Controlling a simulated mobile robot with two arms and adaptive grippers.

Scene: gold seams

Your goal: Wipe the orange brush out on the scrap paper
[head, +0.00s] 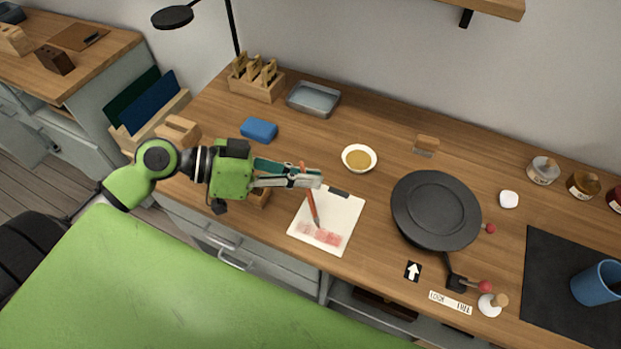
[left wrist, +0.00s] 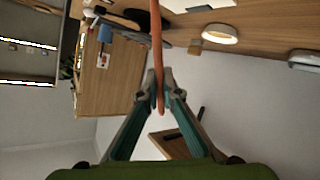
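The orange brush (head: 313,208) is held tilted over the scrap paper (head: 342,216), its tip at the pinkish-red smear (head: 320,235) near the paper's front edge. Whether the tip touches the paper is hard to tell. My left gripper (head: 312,178) is shut on the brush's upper handle. In the left wrist view the orange handle (left wrist: 156,50) passes between the two fingertips (left wrist: 159,88). The paper has a dark clip at its back edge. My right gripper is not in view.
A white bowl of golden-brown contents (head: 358,158) stands behind the paper. A black pan-like disc (head: 435,210) stands to the right. A blue block (head: 259,130), a metal tray (head: 313,99) and a wooden rack (head: 257,82) are at the back left. A blue cup (head: 597,284) stands far right.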

